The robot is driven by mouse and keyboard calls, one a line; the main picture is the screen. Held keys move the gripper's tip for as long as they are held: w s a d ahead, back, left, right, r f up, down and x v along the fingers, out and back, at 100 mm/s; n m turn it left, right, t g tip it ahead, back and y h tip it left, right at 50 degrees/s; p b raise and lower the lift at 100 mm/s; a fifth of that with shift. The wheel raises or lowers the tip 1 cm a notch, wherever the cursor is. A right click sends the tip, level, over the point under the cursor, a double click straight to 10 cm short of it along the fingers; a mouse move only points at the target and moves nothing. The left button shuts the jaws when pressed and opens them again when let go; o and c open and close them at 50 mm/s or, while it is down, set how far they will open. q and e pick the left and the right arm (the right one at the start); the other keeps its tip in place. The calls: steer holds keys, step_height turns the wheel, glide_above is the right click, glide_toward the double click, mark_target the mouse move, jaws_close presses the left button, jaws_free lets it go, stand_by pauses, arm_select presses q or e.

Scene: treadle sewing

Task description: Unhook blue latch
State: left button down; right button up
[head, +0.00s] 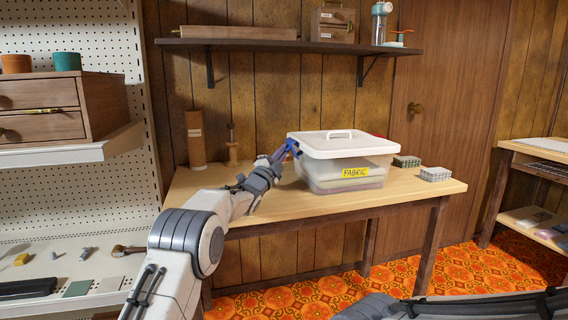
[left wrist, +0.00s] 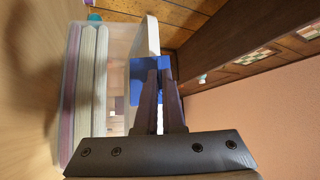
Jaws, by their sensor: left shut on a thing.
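A clear plastic box (head: 345,176) with a white lid (head: 345,146) and a yellow FABRIC label stands on the wooden table. Its blue latch (head: 293,147) is at the lid's left end. My left gripper (head: 285,153) reaches it from the left and is shut on it. In the left wrist view the blue latch (left wrist: 139,72) shows at the fingertips (left wrist: 157,74), beside the edge of the white lid (left wrist: 149,36). The fingers partly hide the latch, and I cannot tell whether it is hooked. My right gripper is out of view.
The table (head: 250,207) is clear in front of the box. Two small patterned blocks (head: 436,174) sit to the box's right. A wooden spool stand (head: 233,152) and a brown cylinder (head: 195,138) stand behind my left arm. A wall shelf (head: 290,45) hangs above.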

arm_select(q)
steer(key=shift+f, duration=0.1)
stand_by(0.3)
steer(key=c, duration=1)
jaws_free()
steer(key=shift+s+a, duration=0.1)
steer(key=shift+s, duration=0.05)
steer(key=shift+v, duration=5.1)
